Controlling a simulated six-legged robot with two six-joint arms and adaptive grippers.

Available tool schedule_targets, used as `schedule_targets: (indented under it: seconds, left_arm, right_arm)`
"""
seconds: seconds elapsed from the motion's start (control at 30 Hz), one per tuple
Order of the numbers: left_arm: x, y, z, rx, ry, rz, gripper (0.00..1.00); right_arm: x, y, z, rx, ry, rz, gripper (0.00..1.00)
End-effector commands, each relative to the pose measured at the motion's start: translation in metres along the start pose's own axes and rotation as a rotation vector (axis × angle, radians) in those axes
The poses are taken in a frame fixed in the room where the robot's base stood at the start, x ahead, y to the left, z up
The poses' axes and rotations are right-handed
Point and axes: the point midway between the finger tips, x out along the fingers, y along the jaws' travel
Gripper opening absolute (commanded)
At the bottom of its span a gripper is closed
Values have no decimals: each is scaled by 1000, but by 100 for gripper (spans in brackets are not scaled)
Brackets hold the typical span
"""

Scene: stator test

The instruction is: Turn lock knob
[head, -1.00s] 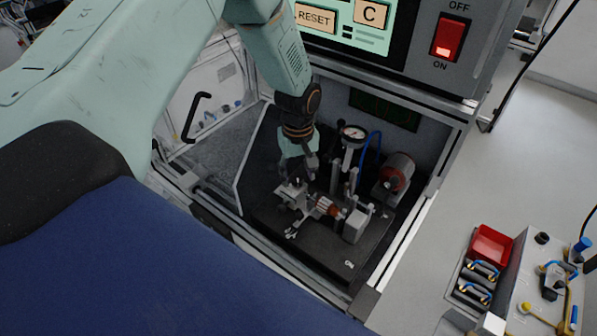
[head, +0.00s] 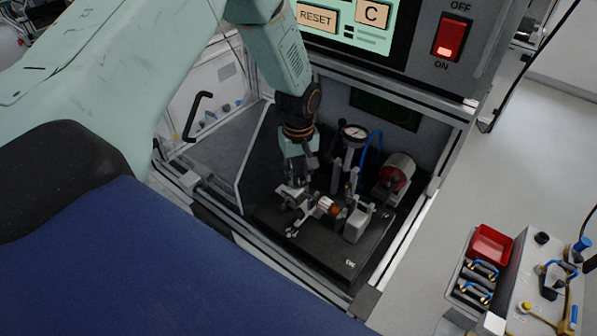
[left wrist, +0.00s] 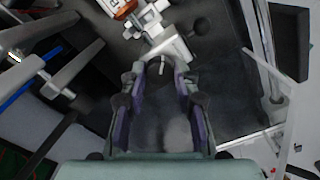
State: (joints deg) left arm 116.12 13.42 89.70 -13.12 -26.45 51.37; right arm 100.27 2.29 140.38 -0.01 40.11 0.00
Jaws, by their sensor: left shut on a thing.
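My left gripper (head: 298,181) reaches down into the test cabinet, at the left end of the grey clamp fixture (head: 288,193). The fixture holds a copper-and-white wound part (head: 327,205), whose end also shows in the left wrist view (left wrist: 117,6). My right gripper is not in view.
A dial gauge (head: 354,132) on a post and a motor (head: 396,175) stand close to the right of the gripper. The cabinet frame (head: 405,236) bounds the space. A red bin (head: 490,245) is outside, right. The black base plate (head: 330,258) is clear in front.

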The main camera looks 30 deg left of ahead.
Motion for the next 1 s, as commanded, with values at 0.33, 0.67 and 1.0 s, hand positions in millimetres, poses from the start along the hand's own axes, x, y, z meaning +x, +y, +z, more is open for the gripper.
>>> schedule_targets:
  seconds: [0.33, 0.67, 1.0]
  left_arm:
    - [-1, 1, -1, 102, 3, 2, 0]
    - [-1, 1, -2, 383, 4, 1, 0]
    - [-1, 1, -2, 706, 4, 1, 0]
  right_arm:
    - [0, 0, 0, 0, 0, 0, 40]
    - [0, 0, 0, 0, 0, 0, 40]
    - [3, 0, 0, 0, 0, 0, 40]
